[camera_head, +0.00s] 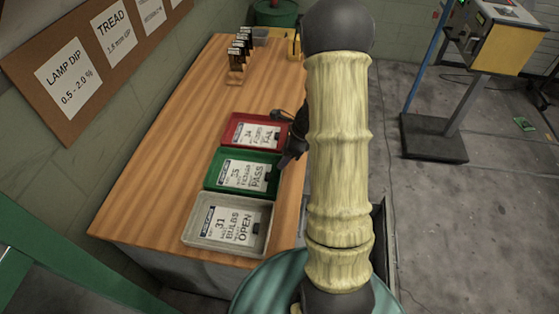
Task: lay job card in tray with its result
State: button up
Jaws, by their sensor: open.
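Three trays stand in a row on the wooden bench: a red tray (229,131) farthest back, a green tray (211,181) in the middle and a grey tray (190,236) nearest. A white card lies in each: one ending in FAIL (257,136) in the red, one ending in PASS (243,174) in the green, and a "31 BULBS OPEN" card (228,224) in the grey. My gripper (287,158) is open at the right edge of the red and green trays, partly hidden behind my arm. I see no card between its fingers.
The wooden bench (165,140) is bare left of the trays. Small dark items (238,55) stand in a row at its far end. A yellow-grey machine (510,42) stands on the right, and a small green object (524,124) lies on the floor.

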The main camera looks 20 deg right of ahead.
jog(key=shift+s+d+r, duration=0.15)
jog(key=shift+d+r, duration=0.05)
jog(key=shift+r, duration=0.25)
jog(key=shift+a, duration=0.1)
jog(key=s+a+r+n+h, duration=0.1)
jog(key=s+a+r+n, duration=0.4)
jog(key=n, duration=0.7)
jog(key=s+a+r+n+h, duration=0.2)
jog(key=s+a+r+n, duration=0.3)
jog(key=s+n, duration=0.3)
jog(key=a+n, duration=0.1)
jog(key=n, duration=0.3)
jog(key=shift+s+a+r+n+h, duration=0.15)
jog(key=shift+s+r+n+h, duration=0.15)
jog(key=shift+r+n, duration=0.1)
jog(key=c, duration=0.3)
jog(key=shift+w, duration=0.1)
